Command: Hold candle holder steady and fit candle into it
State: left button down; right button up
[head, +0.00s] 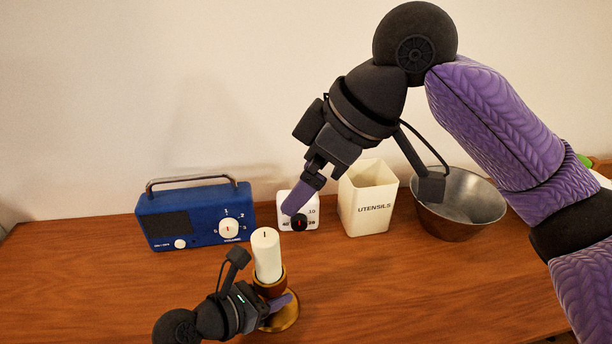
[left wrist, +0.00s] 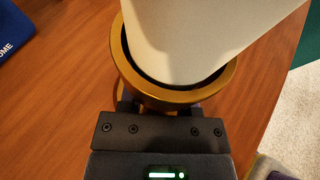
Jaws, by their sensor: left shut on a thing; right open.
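The white candle (head: 267,254) stands in the cup of the brass candle holder (head: 284,317), near the table's front edge. It looks nearly upright, leaning slightly left. In the left wrist view the candle (left wrist: 190,35) is inside the rim of the holder (left wrist: 215,85), with a dark gap along the near side. How deep it sits is hidden. My left gripper (head: 278,303) is shut on the holder below its cup. My right gripper (head: 297,199) is open and empty, above and behind the candle, in front of the white timer.
A blue radio (head: 190,213) stands at the back left. The white timer (head: 309,216), a cream utensils box (head: 368,203) and a metal bowl (head: 462,208) stand along the back. The table (head: 420,290) is clear at front right.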

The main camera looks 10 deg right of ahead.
dwell(0.4)
pick_arm(q)
jog(key=shift+c, duration=1.2)
grip_release()
